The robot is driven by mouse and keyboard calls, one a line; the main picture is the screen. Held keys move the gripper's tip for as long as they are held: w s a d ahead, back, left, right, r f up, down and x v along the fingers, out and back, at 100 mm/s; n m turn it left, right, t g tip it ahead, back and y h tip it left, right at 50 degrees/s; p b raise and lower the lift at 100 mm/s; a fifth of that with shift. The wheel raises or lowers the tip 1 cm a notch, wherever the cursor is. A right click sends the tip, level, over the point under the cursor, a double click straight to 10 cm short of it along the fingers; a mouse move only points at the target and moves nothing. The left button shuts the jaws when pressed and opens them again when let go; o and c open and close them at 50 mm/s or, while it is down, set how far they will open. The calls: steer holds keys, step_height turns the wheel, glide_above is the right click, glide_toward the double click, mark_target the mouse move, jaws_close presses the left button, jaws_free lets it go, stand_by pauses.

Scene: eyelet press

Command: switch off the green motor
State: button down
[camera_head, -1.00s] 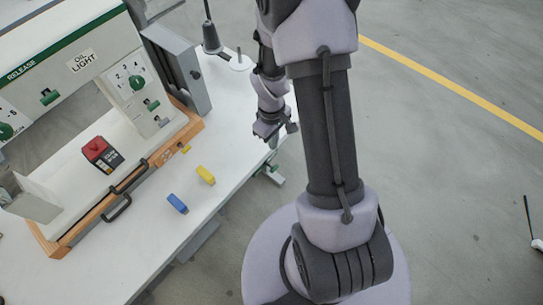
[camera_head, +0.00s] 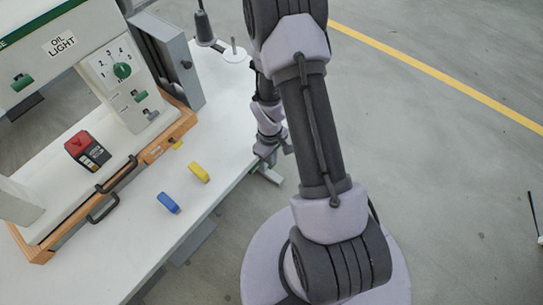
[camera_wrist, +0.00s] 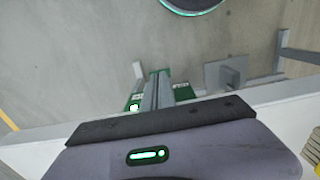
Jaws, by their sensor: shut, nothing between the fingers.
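No motor marked as green can be made out. My gripper (camera_wrist: 160,76) is shut and empty, pointing past the table edge.
The press on the white table (camera_head: 215,165) carries a green dial (camera_head: 122,71), green switches (camera_head: 139,96) and a red-and-black box (camera_head: 87,150). A yellow block (camera_head: 199,172) and a blue block (camera_head: 168,202) lie in front.

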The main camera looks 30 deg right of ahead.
steer(key=shift+s+d+f+b, duration=0.15)
steer(key=shift+s+f+b, duration=0.15)
steer(key=shift+s+f, duration=0.1)
stand_by(0.7)
steer(key=shift+s+d+f+b, duration=0.1)
steer(key=shift+s+f+b, duration=0.2)
steer(key=shift+f, duration=0.25)
steer(key=shift+s+d+f+b, duration=0.1)
steer(key=shift+s+f+b, duration=0.1)
steer(key=shift+f+b, duration=0.3)
steer(key=shift+s+d+f+b, duration=0.1)
steer(key=shift+s+f+b, duration=0.15)
steer(key=shift+f, duration=0.4)
